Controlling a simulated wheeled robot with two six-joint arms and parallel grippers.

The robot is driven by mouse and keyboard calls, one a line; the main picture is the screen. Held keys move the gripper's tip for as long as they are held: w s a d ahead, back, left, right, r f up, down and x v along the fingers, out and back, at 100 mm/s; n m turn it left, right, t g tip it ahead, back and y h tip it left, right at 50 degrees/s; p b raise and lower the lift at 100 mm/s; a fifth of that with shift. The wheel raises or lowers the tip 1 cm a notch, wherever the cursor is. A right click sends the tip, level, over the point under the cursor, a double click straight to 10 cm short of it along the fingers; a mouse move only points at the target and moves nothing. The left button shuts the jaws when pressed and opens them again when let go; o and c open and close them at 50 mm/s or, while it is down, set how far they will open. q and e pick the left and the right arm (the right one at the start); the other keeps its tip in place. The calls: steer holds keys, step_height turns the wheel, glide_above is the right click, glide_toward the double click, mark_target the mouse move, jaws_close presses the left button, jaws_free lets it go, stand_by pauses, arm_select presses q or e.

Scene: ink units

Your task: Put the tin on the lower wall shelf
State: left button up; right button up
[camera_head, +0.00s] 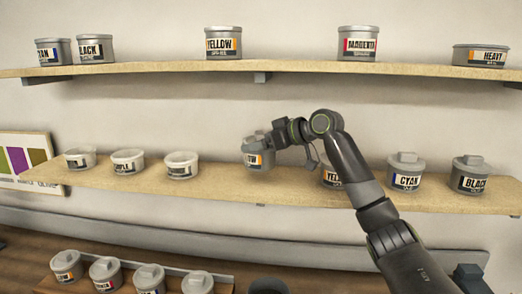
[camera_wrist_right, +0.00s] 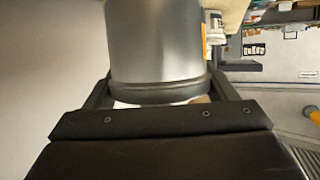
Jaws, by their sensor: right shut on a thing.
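A grey tin (camera_head: 258,158) with an orange-striped label is in the grasp of my right gripper (camera_head: 268,143) in the head view. It is upright at the middle of the lower wall shelf (camera_head: 220,179); whether its base touches the board I cannot tell. In the right wrist view the grey tin (camera_wrist_right: 155,45) fills the space between the two fingers of my right gripper (camera_wrist_right: 158,92), which is shut on it. My left gripper is not in view.
Three open pots (camera_head: 127,162) stand left on the lower shelf. Lidded tins, including CYAN (camera_head: 406,172) and BLACK (camera_head: 469,175), stand right, one partly behind my arm. The upper shelf (camera_head: 150,67) holds several tins. More tins (camera_head: 105,273) stand below. Bare board flanks the held tin.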

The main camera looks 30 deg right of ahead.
steer(key=shift+a+f+p, duration=0.1)
steer(key=shift+f+p, duration=0.5)
steer(key=shift+f, duration=0.3)
steer(key=shift+f+p, duration=0.35)
steer(key=shift+p, duration=0.05)
steer(key=shift+w+d+f, duration=0.15)
steer(key=shift+d+f, duration=0.05)
steer(key=shift+f, duration=0.25)
